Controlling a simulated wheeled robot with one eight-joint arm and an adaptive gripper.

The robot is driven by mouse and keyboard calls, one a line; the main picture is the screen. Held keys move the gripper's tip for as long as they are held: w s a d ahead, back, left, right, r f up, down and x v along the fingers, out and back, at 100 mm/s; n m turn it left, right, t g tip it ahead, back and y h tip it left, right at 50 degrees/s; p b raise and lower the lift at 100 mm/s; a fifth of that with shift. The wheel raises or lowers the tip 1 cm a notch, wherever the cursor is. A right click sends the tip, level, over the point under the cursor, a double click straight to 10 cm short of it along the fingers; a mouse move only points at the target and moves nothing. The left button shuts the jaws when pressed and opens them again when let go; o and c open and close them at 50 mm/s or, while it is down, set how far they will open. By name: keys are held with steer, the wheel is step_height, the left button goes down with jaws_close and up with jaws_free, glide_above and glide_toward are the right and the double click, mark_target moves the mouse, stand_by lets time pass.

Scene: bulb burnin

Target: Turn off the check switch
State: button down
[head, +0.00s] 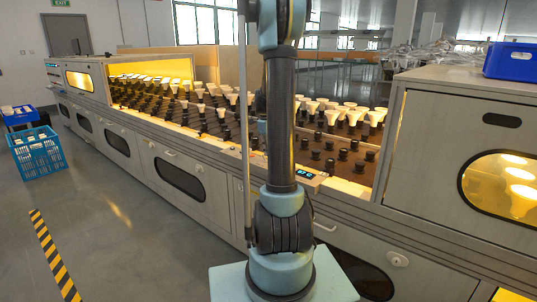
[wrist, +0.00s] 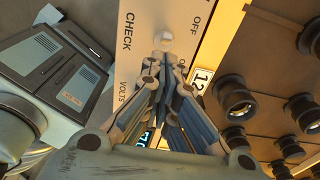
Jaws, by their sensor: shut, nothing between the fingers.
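The check switch (wrist: 165,39) shows in the wrist view as a small pale round knob on a cream panel (wrist: 145,20) lettered CHECK, OFF and VOLTS. My gripper (wrist: 163,64) is shut and empty, its fingertips together just below the knob in the picture. I cannot tell whether they touch it. The fingers hide part of the panel and most of a lit display (wrist: 147,137). In the head view the panel's display (head: 305,174) shows on the machine's front edge, right of my arm; my arm hides the switch and gripper there.
Rows of black sockets (wrist: 235,95) lie right of the panel, beside a number plate reading 12 (wrist: 201,78). The long machine (head: 160,130) holds many white bulbs (head: 355,117). A blue crate (head: 38,150) stands on the floor at left.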

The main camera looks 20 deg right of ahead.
steer(key=shift+r, duration=0.7)
steer(key=shift+r, duration=0.1)
steer(key=w+a+r, duration=0.4)
steer(key=w+r, duration=0.2)
steer(key=shift+a, duration=0.25)
steer(key=shift+r, duration=0.1)
